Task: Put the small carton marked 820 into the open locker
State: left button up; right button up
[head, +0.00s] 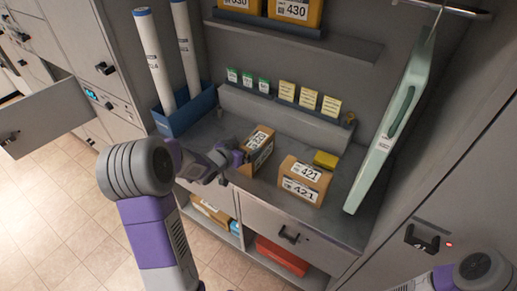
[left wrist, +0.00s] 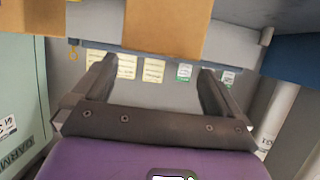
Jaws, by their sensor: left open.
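The small carton (head: 258,147) stands on the counter; its label is tilted and hard to read, but may be 820. My left gripper (head: 232,160) is open at the carton's left side; I cannot tell whether it touches. In the left wrist view the open fingers (left wrist: 157,82) point toward a plain brown carton (left wrist: 166,24), which seems to be the same one. An open locker door (head: 45,118) swings out at the far left; the locker's inside is hidden. My right gripper is out of view; only part of that arm shows at the lower right.
A blue bin (head: 188,112) with two white tubes stands at left. A pale green garment bag (head: 392,130) hangs at right. Tall lockers line the left.

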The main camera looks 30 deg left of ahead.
aim_at(256, 140)
pick_arm(q)
jog(key=b+x, duration=0.1)
jog(key=x, duration=0.4)
jog(key=shift+w+d+f, duration=0.1)
jog(key=shift+w+d, duration=0.1)
jog(key=shift+d, duration=0.05)
jog(key=c, duration=1.7)
